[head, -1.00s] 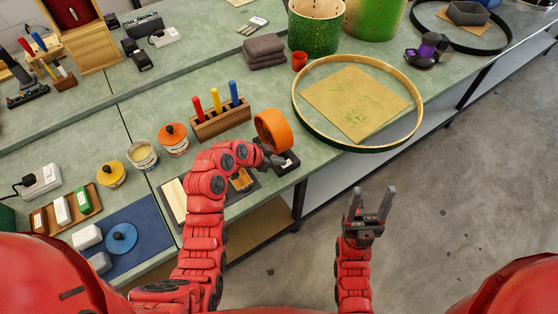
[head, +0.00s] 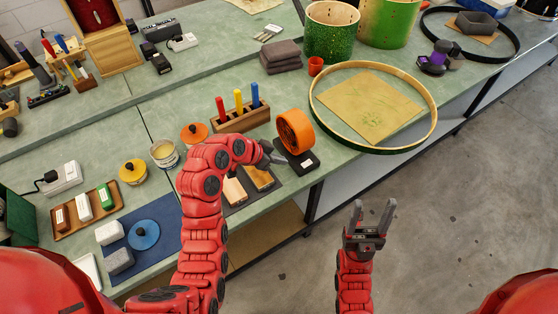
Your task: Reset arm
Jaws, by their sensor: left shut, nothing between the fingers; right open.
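My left arm comes in from the lower left and bends over the bench. My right gripper (head: 372,218) points up and is open and empty, in front of the bench over the floor.
The green bench (head: 90,160) carries a wooden marker block (head: 242,119), a drum hoop (head: 425,130) around a tan sheet (head: 372,105), grey cloths (head: 281,55), a blue mat (head: 158,259) and a tray (head: 88,214). Open floor (head: 470,220) lies at right.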

